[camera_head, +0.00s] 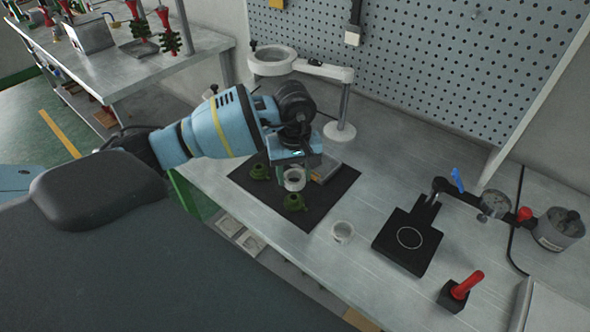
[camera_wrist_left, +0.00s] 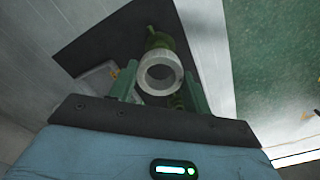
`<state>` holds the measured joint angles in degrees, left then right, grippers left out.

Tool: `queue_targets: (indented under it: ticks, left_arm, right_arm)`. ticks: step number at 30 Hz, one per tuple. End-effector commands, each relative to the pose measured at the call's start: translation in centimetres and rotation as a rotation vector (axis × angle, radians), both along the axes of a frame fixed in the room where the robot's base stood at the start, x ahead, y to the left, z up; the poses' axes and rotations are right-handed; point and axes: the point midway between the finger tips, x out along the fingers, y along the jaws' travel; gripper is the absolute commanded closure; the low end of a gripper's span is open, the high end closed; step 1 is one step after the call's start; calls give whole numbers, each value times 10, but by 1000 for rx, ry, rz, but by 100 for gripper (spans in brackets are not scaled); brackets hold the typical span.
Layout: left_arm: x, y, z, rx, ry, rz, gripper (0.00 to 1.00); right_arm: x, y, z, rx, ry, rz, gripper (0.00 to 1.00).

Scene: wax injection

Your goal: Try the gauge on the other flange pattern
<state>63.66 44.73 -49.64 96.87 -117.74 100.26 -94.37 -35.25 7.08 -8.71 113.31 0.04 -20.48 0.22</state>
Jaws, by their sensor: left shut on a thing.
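My left gripper (camera_head: 292,172) is shut on a pale grey ring gauge (camera_head: 294,184) over the dark mat (camera_head: 322,204). In the left wrist view the ring gauge (camera_wrist_left: 146,74) sits between the green fingers, its hole facing the camera. One green flange pattern (camera_head: 259,172) stands on the mat left of the ring. Another green flange pattern (camera_head: 295,203) stands just in front of it. In the wrist view a green pattern (camera_wrist_left: 154,39) shows beyond the ring, and part of another is hidden behind it. The gap between ring and mat is hard to judge. My right gripper is out of view.
A pale cup-like piece (camera_head: 342,232) stands right of the mat. Further right are a black plate with a white circle (camera_head: 408,238), a dial gauge (camera_head: 494,204) and a red-handled tool (camera_head: 466,286). A magnifier stand (camera_head: 340,130) rises behind the mat.

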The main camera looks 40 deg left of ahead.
Motion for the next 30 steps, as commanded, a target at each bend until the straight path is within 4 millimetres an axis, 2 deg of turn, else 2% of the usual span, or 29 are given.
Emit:
queue_targets:
  ticks: [11, 30]
  left_arm:
    - [0, 1, -2, 1, 1, 3, 80]
    - [0, 0, -48, 0, 3, 3, 80]
  right_arm:
    - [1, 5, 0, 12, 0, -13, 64]
    - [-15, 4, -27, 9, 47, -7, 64]
